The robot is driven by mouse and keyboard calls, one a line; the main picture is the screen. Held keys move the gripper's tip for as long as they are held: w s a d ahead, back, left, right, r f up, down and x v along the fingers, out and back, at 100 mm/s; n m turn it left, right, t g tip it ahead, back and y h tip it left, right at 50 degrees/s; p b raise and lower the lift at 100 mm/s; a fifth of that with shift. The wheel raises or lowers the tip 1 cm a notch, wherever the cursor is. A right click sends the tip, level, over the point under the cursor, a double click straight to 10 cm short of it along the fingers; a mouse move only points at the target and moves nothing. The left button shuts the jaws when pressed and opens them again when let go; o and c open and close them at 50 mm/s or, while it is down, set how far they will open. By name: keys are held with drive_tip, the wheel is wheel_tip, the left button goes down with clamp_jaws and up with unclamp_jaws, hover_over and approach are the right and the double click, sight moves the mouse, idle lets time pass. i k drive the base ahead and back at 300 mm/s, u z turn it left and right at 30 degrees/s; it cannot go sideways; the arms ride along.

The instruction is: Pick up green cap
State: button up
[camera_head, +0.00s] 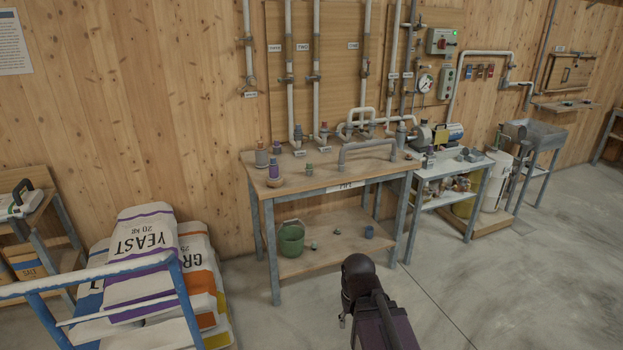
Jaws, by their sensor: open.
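A small green piece that looks like a green cap (309,169) sits on the wooden top of the workbench (330,187), right of the purple-and-grey fittings. Two other small dark green pieces lie on the lower shelf, one near the middle (313,245) and one behind it (337,231). They are too small to tell if they are caps. My arm shows at the bottom centre, in front of the bench. My gripper (343,319) shows only in small part beside it, open and well away from the green pieces. Nothing is seen in it.
A grey pipe handle (367,147) rises from the benchtop. A blue cart (75,275) and yeast sacks (147,250) block the left. Concrete floor (500,280) is clear at right.

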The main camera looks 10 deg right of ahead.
sight(309, 169)
drive_tip(key=k, duration=0.65)
drive_tip(key=z, duration=0.6)
drive_tip(key=i, duration=2.6)
drive_tip(key=u, duration=1)
drive_tip(key=i, duration=0.5)
drive_tip(key=u, duration=0.1)
